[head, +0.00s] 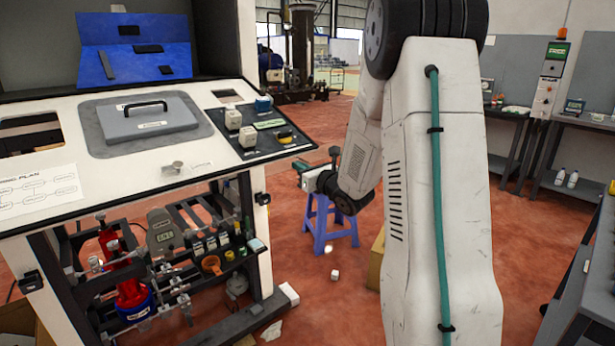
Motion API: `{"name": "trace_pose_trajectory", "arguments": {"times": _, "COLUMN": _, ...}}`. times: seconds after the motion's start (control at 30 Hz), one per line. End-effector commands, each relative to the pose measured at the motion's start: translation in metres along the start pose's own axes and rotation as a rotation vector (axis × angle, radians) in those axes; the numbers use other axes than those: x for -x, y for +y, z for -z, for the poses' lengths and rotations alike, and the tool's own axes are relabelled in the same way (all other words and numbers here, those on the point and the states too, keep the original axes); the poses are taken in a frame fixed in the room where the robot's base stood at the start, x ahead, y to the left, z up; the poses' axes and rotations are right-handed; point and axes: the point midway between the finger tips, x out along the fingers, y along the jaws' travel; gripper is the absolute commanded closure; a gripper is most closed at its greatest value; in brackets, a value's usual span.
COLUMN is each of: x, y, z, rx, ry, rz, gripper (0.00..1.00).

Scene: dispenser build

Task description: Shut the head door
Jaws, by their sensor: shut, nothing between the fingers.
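The head door appears to be the grey lid (150,127) with a black bar handle (146,107). It lies over a darker grey surround on the white sloping top of the dispenser (110,170). Its front edge shows some thickness, and I cannot tell whether it is fully seated. My gripper (301,166) is shut and empty, to the right of the dispenser's control panel and apart from the lid. It looks small here and is partly lost against the blue stool behind it.
A black control panel (262,143) with knobs sits right of the lid. A blue panel (135,48) stands behind it. Below are open shelves with a red cylinder (128,285) and bottles. A blue stool (330,225) stands on the red floor. Benches line the right side.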

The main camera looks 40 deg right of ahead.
Motion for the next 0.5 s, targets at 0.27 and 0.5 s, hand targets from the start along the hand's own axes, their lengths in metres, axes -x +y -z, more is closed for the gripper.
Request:
{"name": "trace_pose_trajectory", "arguments": {"times": 0.27, "x": 0.008, "y": -0.001, "z": -0.021, "rx": 0.0, "ry": 0.0, "rz": 0.001, "gripper": 1.0}}
{"name": "trace_pose_trajectory", "arguments": {"times": 0.5, "x": 0.009, "y": -0.001, "z": -0.022, "rx": -0.001, "ry": 0.001, "rz": 0.001, "gripper": 1.0}}
